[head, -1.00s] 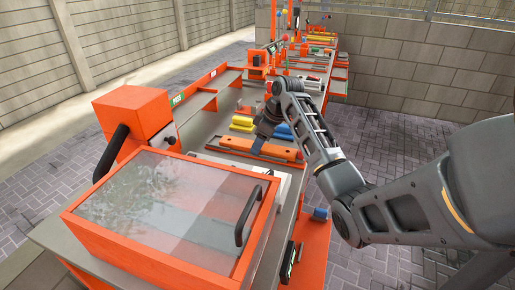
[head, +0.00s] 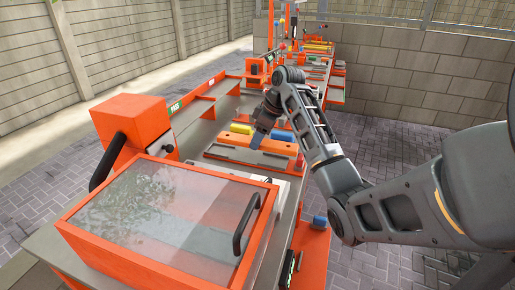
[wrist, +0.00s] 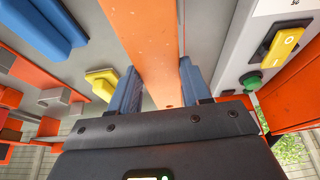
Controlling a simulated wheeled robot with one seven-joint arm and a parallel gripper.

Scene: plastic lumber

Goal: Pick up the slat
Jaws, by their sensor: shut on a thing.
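The slat (wrist: 152,50) is a long, flat orange bar. In the wrist view it runs from the top edge down between the two blue fingers of my gripper (wrist: 160,88), which is shut on it. In the head view my gripper (head: 257,139) points down over the orange and grey fixture (head: 236,153) on the bench. The arm and gripper cover part of that spot, and I cannot tell the slat's height there.
An orange box with a clear lid (head: 160,210) stands in front. A panel with a yellow switch (wrist: 284,42) and green button (wrist: 251,81) is close to my gripper's right in the wrist view.

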